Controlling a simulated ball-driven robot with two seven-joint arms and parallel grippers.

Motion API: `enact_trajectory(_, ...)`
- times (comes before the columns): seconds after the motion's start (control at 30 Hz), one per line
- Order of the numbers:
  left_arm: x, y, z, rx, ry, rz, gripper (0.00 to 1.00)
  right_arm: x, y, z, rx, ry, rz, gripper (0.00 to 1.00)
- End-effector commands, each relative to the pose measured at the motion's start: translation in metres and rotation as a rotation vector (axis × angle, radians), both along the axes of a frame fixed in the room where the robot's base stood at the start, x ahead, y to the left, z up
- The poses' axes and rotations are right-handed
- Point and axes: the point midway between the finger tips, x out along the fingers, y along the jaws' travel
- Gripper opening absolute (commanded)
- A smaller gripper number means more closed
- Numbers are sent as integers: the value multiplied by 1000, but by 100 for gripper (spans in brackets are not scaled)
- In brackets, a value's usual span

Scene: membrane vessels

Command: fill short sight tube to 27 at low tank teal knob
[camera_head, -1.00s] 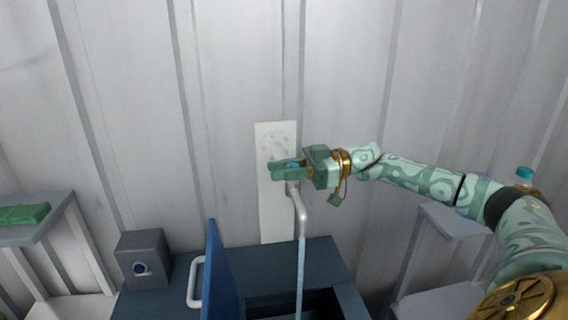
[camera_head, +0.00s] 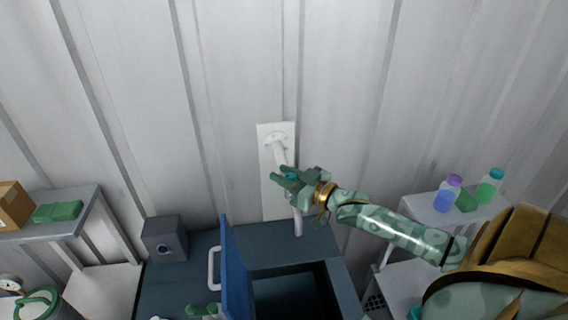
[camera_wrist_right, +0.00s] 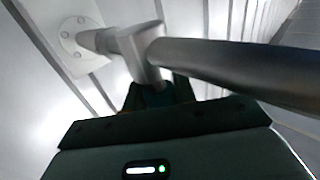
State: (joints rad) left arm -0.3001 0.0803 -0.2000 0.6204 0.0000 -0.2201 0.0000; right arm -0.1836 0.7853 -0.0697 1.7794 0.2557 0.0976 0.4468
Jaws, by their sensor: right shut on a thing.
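A white-grey tap comes out of a pale wall plate (camera_head: 266,205) in the head view. My right gripper (camera_head: 290,177) is shut on the teal knob (camera_head: 292,175) of this tap, mostly hidden by the fingers. In the right wrist view the knob (camera_wrist_right: 155,95) sits between the jaws under the grey valve body (camera_wrist_right: 141,52). The spout (camera_head: 298,222) points down over the dark blue tank (camera_head: 275,238); no water stream shows at it. A green piece at the bottom edge may be my left gripper (camera_head: 204,310); its jaws are unclear. I make out no sight tube or reading.
A blue lid (camera_head: 236,270) with a pale handle stands open beside the tank's dark opening. A grey box (camera_head: 165,238) with a round dial stands left. A left shelf (camera_head: 85,203) holds a carton and green cloth. Bottles stand on the right shelf (camera_head: 425,209).

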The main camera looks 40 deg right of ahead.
Motion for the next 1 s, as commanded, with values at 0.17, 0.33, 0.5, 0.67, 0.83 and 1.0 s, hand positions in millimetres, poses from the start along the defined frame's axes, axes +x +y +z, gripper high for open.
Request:
enact_trajectory(0.17,0,0,4,0,0,0,0,1,-2,4,6,-11,-91,4)
enact_trajectory(0.33,0,0,5,0,0,0,0,2,-3,4,3,-12,-141,4)
enact_trajectory(0.5,0,0,5,0,0,0,0,2,-4,4,2,-12,-163,4)
enact_trajectory(0.67,0,0,5,0,0,0,0,2,-4,4,1,-13,-167,4)
enact_trajectory(0.83,0,0,5,0,0,0,0,2,-4,5,0,-13,-167,4)
enact_trajectory(1.0,0,0,5,0,0,0,0,2,-4,4,0,-12,-166,48)
